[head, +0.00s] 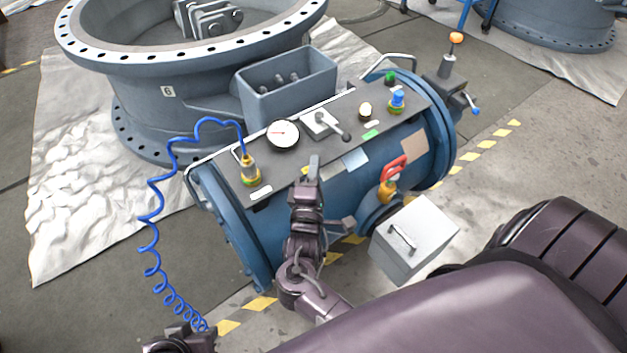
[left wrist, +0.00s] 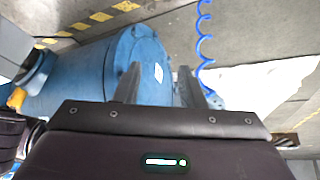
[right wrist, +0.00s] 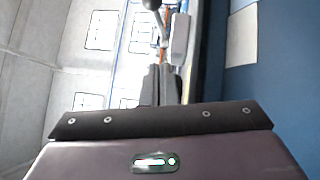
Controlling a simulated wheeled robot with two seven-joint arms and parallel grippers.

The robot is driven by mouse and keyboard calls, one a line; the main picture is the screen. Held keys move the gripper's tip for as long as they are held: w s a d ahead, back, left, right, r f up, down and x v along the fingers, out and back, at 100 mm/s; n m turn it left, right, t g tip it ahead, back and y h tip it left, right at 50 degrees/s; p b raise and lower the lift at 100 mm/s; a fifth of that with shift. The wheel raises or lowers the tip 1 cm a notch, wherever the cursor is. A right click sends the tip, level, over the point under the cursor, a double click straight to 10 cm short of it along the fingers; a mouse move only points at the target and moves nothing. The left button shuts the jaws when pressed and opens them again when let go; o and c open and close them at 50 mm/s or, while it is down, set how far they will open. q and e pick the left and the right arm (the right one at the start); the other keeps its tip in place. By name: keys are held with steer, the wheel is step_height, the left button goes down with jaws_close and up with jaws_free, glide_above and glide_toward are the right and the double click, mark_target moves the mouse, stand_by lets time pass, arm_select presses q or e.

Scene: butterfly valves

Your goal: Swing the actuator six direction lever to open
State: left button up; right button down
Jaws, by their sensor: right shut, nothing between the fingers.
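The blue cylindrical actuator (head: 335,190) lies beside a flanged valve body bearing a "6" plate (head: 168,91). On its grey top panel sits the direction lever (head: 334,129), a light block with a short arm and dark knob pointing right and toward me. In the right wrist view the lever (right wrist: 159,28) stands just beyond the fingertips, slightly left of their line. My right gripper (head: 314,162) is shut and empty, just short of the lever and apart from it. My left gripper (left wrist: 158,82) is open and empty, low at the head view's bottom left.
The panel carries a round gauge (head: 282,134), a brass fitting (head: 249,172) with a coiled blue hose (head: 152,250), and coloured buttons. A red-handled valve (head: 393,168) and a grey box (head: 414,240) stand on the near side. Yellow-striped floor lies around.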

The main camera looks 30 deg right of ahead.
mark_target(332, 128)
steer(key=x, duration=0.4)
steer(key=shift+b, duration=0.35)
steer(key=shift+w+d+r, duration=0.1)
steer(key=shift+d, duration=0.5)
steer(key=shift+w+d+r, duration=0.1)
steer(key=shift+d, duration=0.55)
arm_select(q)
steer(key=shift+w+d+t+h, duration=0.2)
steer(key=shift+d+t, duration=0.05)
steer(key=shift+d, duration=0.15)
steer(key=shift+w+d+t+h, duration=0.15)
steer(key=shift+d+t+h, duration=0.1)
steer(key=shift+d, duration=0.15)
arm_select(e)
steer(key=shift+d+r, duration=0.2)
steer(key=shift+d, duration=0.55)
arm_select(q)
steer(key=shift+s, duration=0.1)
